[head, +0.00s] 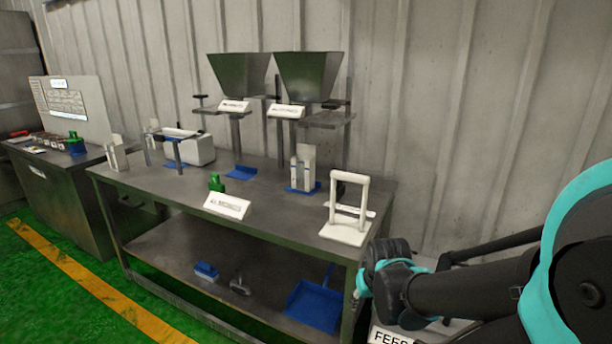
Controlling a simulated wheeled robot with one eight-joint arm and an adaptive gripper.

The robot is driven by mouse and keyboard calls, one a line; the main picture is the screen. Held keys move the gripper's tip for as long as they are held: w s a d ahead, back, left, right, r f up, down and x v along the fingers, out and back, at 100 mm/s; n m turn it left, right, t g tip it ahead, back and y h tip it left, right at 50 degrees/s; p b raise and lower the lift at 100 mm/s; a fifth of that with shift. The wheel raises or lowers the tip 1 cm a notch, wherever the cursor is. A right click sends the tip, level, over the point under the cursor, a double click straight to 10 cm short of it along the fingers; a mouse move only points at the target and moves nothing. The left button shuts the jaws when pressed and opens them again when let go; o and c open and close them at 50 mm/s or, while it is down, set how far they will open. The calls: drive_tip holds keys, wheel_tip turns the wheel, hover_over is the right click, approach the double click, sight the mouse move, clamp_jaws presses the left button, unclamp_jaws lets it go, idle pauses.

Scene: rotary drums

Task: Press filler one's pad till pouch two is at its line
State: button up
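Two dark green hopper fillers stand at the back of the workbench, a left one (238,76) and a right one (308,76). Each has a white label plate too small to read, so I cannot tell which is filler one. A white pouch (305,160) stands upright in a holder on a blue mat below the right filler. Another white pouch-like item (116,154) stands at the bench's far left. No fill line or pouch number is legible. My gripper (368,283) is beside the bench's front right corner, well away from the fillers; its fingers are unclear.
A white upright frame (347,212) stands on the bench's right end, close to my gripper. A white sealer-like machine (190,147) is at back left. A label stand (227,206) and green weight (216,182) are in front. A blue dustpan (314,306) lies on the lower shelf.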

clamp_jaws()
idle(1.4)
